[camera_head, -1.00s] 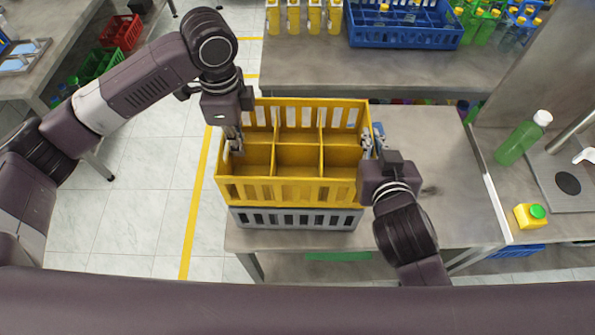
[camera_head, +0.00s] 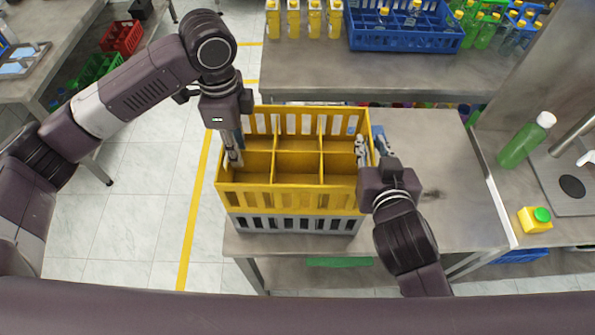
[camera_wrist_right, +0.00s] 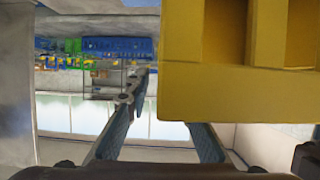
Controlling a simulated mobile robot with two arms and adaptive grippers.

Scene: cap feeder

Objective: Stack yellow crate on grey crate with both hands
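The yellow crate (camera_head: 277,198), open-topped with several compartments, sits upright on the grey crate (camera_head: 295,225). Their front edges appear to meet, with no clear gap, and they look roughly aligned. My right gripper (camera_head: 372,149) is open, its fingers spread on either side of the yellow crate's right wall. In the right wrist view the spread fingers (camera_wrist_right: 165,130) show, with the yellow crate (camera_wrist_right: 225,90) filling the upper right. My left gripper (camera_head: 234,153) is at the yellow crate's left wall with a finger reaching inside; the wall and arm hide its finger gap.
The crates stand on a grey metal table (camera_head: 445,205). A blue crate (camera_head: 405,38) and yellow cartons (camera_head: 293,20) are on the back counter. A green bottle (camera_head: 525,142) and a yellow container (camera_head: 534,220) are at the right.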

